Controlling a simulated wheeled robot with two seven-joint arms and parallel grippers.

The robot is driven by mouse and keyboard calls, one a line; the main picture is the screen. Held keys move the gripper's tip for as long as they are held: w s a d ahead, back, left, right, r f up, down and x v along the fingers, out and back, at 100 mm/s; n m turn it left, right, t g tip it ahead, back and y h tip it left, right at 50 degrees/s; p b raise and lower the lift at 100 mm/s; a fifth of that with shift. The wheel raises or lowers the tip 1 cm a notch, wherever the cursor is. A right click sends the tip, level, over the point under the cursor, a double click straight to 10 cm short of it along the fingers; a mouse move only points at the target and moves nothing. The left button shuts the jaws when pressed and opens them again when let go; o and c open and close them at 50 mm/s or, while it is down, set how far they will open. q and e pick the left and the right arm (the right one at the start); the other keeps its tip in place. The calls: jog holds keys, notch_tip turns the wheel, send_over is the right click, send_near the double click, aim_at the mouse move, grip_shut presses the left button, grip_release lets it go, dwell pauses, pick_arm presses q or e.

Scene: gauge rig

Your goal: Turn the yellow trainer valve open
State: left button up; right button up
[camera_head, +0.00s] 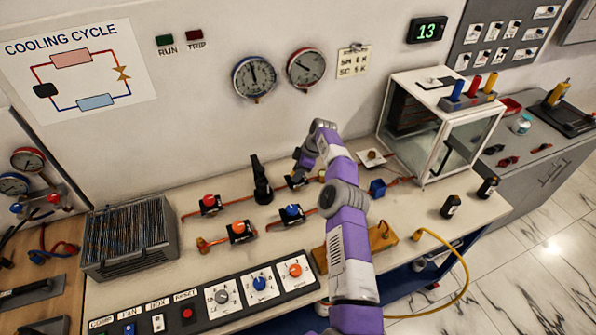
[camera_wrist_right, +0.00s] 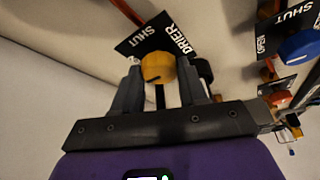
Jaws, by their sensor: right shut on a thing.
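The yellow valve knob (camera_wrist_right: 158,67) sits between the two fingers of my right gripper (camera_wrist_right: 158,72) in the right wrist view. The gripper is shut on it, one finger on each side. A black plate (camera_wrist_right: 150,38) by the knob reads DRIER and SHUT. In the head view my right gripper (camera_head: 300,171) reaches down to this valve (camera_head: 296,181) at the back of the bench, and my arm and fingers hide much of it. My left gripper is not in view.
Valves with a red knob (camera_head: 208,200), an orange knob (camera_head: 238,226) and a blue knob (camera_head: 292,210) stand close by. A black upright part (camera_head: 261,182) is just left of my gripper. A glass-sided box (camera_head: 437,135) stands to the right.

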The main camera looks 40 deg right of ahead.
dwell(0.3)
jog(key=o, duration=1.1)
jog(key=shift+c, duration=0.2)
jog(key=p+v, duration=0.1)
jog(key=v, duration=0.6)
jog(key=shift+r, duration=0.3)
jog(key=shift+s+f, duration=0.1)
